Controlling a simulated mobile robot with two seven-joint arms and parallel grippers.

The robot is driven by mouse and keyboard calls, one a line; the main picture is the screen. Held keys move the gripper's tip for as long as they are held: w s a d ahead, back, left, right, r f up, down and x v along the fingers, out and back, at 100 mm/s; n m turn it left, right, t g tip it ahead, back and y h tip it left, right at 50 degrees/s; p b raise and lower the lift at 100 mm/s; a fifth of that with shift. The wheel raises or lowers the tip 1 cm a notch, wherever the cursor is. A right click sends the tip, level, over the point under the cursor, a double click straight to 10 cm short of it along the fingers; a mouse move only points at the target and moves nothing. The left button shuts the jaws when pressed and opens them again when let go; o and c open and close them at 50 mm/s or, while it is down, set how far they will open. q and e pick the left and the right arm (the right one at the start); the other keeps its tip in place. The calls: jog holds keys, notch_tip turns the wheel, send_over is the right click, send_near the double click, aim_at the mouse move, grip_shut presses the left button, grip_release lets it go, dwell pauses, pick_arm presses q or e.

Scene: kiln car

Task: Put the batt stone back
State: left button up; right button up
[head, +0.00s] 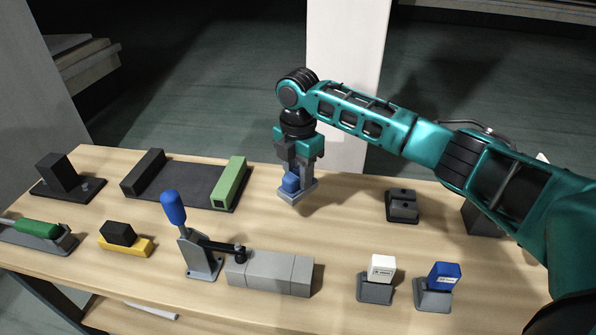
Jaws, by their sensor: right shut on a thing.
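My right gripper (299,165) points straight down at the back middle of the bench. It is shut on a small blue block (291,183). The block is upright, low over a light grey holder (304,193), partly hidden by the fingers. I cannot tell whether the block rests in the holder or is just above it. No label shows on it, so the picture alone does not confirm that it is the batt stone. My left gripper is not in view.
A blue-handled clamp (187,237) and grey bar (270,273) stand in front. White (382,268) and blue (444,275) labelled blocks sit in grey stands at right. A dark tray (186,184) with a green bar (229,183) is at left.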

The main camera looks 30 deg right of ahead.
aim_at(298, 191)
jog(key=shift+f+b, duration=0.75)
jog(key=shift+f, duration=2.05)
jog(key=shift+r+p, duration=0.15)
jog(key=shift+p, duration=0.15)
jog(key=shift+p, duration=0.35)
jog(key=shift+f, duration=0.4)
